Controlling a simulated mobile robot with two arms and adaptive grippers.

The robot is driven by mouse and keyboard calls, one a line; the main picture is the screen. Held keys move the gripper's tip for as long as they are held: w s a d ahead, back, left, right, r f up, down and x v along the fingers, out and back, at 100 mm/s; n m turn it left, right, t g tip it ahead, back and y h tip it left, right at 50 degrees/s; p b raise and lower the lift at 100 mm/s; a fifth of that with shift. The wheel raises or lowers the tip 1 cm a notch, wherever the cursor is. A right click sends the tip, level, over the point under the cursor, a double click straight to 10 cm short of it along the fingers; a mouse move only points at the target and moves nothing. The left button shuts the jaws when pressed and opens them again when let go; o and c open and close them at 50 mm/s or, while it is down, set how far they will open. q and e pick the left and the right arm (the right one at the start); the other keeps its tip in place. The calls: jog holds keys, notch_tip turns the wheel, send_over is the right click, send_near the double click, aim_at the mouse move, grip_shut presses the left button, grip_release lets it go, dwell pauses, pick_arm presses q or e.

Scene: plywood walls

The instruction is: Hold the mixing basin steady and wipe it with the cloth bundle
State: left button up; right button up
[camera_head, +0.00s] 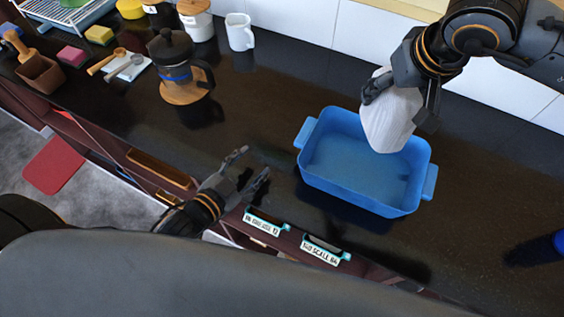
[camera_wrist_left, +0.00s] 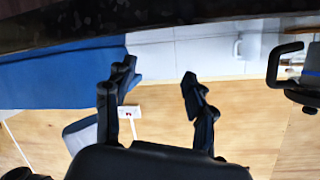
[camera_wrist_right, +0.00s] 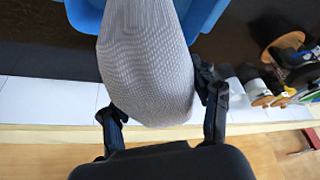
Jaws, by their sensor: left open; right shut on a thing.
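The blue mixing basin (camera_head: 350,166) stands on the dark counter, with a handle at each short end. It also shows at the left of the left wrist view (camera_wrist_left: 60,75). The white cloth bundle (camera_head: 388,115) is held over the basin's far rim and covers part of it. My right gripper (camera_head: 402,103) is shut on the cloth bundle, which also fills the middle of the right wrist view (camera_wrist_right: 147,70). My left gripper (camera_head: 252,173) is open and empty near the counter's front edge, left of the basin and apart from it.
A moka pot (camera_head: 172,62) stands on a round wooden board (camera_head: 187,92) at the back left. A white jug (camera_head: 240,32) stands behind it. Sponges, small tools and a dish rack (camera_head: 62,12) are further left. A blue object (camera_head: 559,242) is at the right edge.

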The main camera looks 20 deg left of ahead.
pick_arm(q)
jog(key=n, duration=0.2)
send_near(306, 132)
jog(key=shift+h, duration=0.4)
jog(key=s+f, duration=0.1)
jog(key=s, duration=0.1)
jog(key=s+f, duration=0.2)
jog(key=shift+d+f, duration=0.15)
jog(key=shift+f, duration=0.15)
notch_tip(306, 132, up, 4)
jog(key=w+n+y, duration=0.2)
jog(key=n, duration=0.2)
jog(key=x, duration=1.1)
jog(key=shift+w+d+r, duration=0.1)
jog(key=shift+r, duration=0.1)
grip_shut()
